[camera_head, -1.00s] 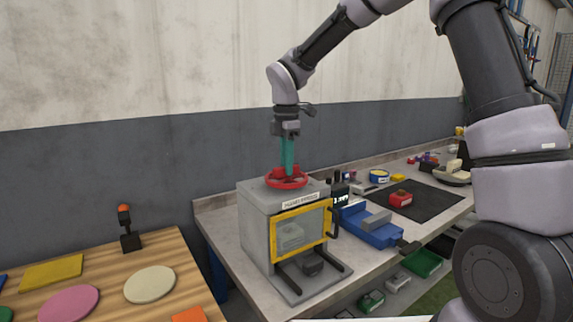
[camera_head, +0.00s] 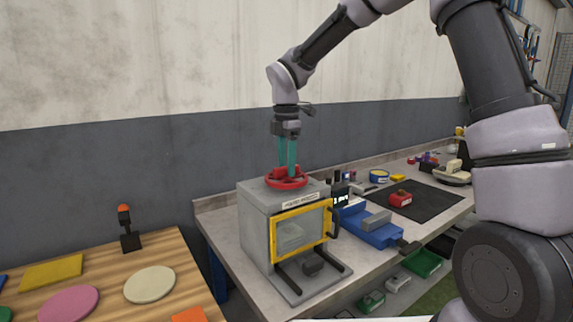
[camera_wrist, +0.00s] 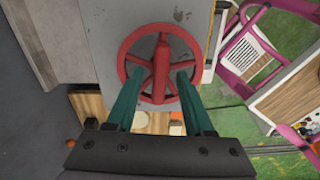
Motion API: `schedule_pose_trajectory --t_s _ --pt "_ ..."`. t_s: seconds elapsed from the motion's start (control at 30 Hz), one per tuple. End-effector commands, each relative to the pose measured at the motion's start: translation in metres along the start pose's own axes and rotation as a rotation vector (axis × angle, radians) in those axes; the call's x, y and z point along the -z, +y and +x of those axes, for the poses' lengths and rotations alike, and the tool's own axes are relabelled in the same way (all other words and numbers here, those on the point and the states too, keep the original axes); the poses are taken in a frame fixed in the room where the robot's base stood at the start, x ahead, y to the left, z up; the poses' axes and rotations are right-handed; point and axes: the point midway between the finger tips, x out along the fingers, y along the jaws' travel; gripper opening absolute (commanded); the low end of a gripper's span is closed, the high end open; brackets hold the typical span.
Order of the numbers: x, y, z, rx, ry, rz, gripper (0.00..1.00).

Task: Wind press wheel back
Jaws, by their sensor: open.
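The red press wheel (camera_head: 287,183) lies flat on top of the grey press (camera_head: 254,226), which has a yellow-framed clear front door (camera_head: 300,235). In the wrist view the wheel (camera_wrist: 160,64) shows its round rim, spokes and a raised red bar across the middle. My gripper (camera_head: 288,172) points straight down over the wheel. Its green fingers are spread apart, and in the wrist view the fingertips (camera_wrist: 160,76) are on either side of the red bar, with gaps to it. Whether the tips touch the wheel's spokes cannot be told.
A blue vise (camera_head: 370,225) stands right of the press on the grey bench. A dark mat (camera_head: 425,200) with a red object lies farther right. A wooden table (camera_head: 110,275) with coloured discs and an orange-topped post (camera_head: 128,230) is at left.

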Motion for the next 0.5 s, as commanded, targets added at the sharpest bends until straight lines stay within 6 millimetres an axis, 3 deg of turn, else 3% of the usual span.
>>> schedule_pose_trajectory --t_s 0.17,0.5 --pt "0.0 0.001 -0.021 -0.005 0.0 0.001 0.53" --pt "0.0 0.001 -0.087 -0.004 0.0 0.0 0.53"
